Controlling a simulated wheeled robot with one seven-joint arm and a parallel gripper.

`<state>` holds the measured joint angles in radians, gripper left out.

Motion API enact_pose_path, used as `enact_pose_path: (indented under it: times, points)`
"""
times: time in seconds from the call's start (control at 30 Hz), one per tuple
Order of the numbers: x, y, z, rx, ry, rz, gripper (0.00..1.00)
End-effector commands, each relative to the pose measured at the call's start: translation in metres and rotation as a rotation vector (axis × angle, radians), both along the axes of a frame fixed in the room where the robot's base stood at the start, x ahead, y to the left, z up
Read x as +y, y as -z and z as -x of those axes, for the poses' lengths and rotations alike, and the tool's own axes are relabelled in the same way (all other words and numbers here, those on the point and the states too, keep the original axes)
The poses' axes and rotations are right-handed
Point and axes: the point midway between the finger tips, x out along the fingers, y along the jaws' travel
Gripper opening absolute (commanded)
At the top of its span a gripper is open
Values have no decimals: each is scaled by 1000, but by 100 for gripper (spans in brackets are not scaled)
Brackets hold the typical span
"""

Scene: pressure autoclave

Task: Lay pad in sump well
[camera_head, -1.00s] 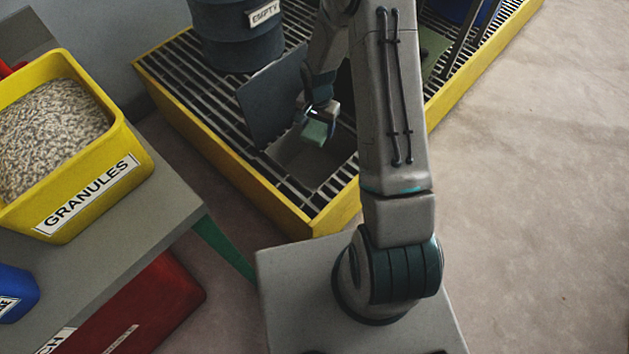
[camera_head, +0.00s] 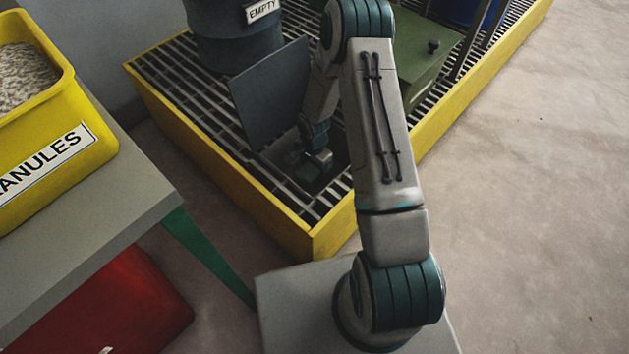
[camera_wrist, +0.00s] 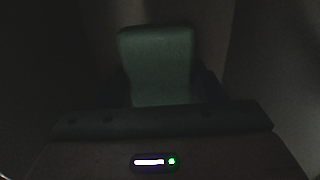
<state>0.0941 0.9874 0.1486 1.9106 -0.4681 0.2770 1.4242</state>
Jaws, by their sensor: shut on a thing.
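The sump well (camera_head: 334,172) is a dark square opening in the grating of the yellow-edged spill platform, with a dark grey lid (camera_head: 270,92) standing open on its left side. My gripper (camera_head: 307,172) reaches down into the well, with its tip below the grating. Whether the pad touches the well floor is too dark to tell.
A dark drum (camera_head: 235,45) marked EMPTY stands behind the lid. A green box (camera_head: 425,75) is on the grating at the right. A yellow granules bin (camera_head: 50,130) sits on a grey table (camera_head: 95,215) at left. Open floor (camera_head: 530,200) lies to the right.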

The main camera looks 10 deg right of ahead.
Motion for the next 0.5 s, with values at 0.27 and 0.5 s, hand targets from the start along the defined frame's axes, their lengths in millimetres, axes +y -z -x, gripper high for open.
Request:
enact_pose_path:
  times: [0.27,0.5]
  points:
    - [0,39,0,1,-1,0,41]
    - [0,64,0,0,-1,0,41]
